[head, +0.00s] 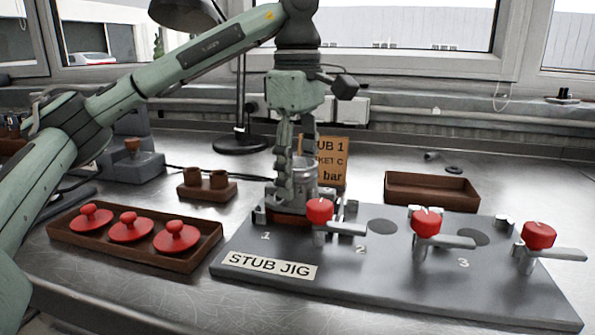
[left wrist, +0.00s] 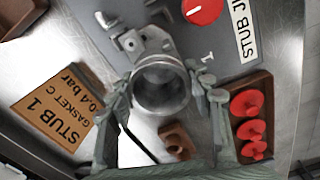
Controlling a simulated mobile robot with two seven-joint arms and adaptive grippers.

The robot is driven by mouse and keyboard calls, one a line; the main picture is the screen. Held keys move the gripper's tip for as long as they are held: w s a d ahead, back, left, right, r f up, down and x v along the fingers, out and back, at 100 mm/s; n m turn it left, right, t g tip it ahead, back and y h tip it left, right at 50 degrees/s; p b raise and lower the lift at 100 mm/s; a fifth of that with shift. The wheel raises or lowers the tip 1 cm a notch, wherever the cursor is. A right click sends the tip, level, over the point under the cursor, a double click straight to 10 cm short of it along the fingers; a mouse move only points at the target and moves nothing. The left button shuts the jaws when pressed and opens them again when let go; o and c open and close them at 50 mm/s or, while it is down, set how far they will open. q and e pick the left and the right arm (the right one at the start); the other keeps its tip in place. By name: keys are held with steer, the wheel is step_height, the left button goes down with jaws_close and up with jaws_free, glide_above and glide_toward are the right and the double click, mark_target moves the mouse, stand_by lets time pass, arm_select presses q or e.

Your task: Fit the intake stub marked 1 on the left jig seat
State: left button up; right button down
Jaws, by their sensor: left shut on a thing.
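My left gripper (head: 298,188) points straight down over the left end of the grey stub jig (head: 385,275), by the number 1. It is shut on a grey metal intake stub, a round hollow piece (head: 304,170); in the left wrist view the open bore of the stub (left wrist: 161,84) shows between the fingers. The stub is upright at the left seat. A reddish-brown layer (head: 287,219) shows under it; whether the stub rests fully on it I cannot tell. A red-knobbed clamp (head: 320,210) stands at the seat's right. My right gripper is not in view.
A brown tray (head: 205,250) with three red knobbed caps lies left of the jig. A small brown block (head: 226,193) with two cups stands behind. A "STUB 1, GASKET C" card (head: 334,160) stands behind the gripper. An empty-looking brown tray (head: 430,205) is behind the jig.

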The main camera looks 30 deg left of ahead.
arm_select(q)
steer(key=shift+f, duration=0.15)
stand_by(0.3)
steer(key=o, duration=1.5)
step_height(320, 180, up, 3)
steer(key=p, duration=0.3)
steer(key=shift+r, duration=2.25)
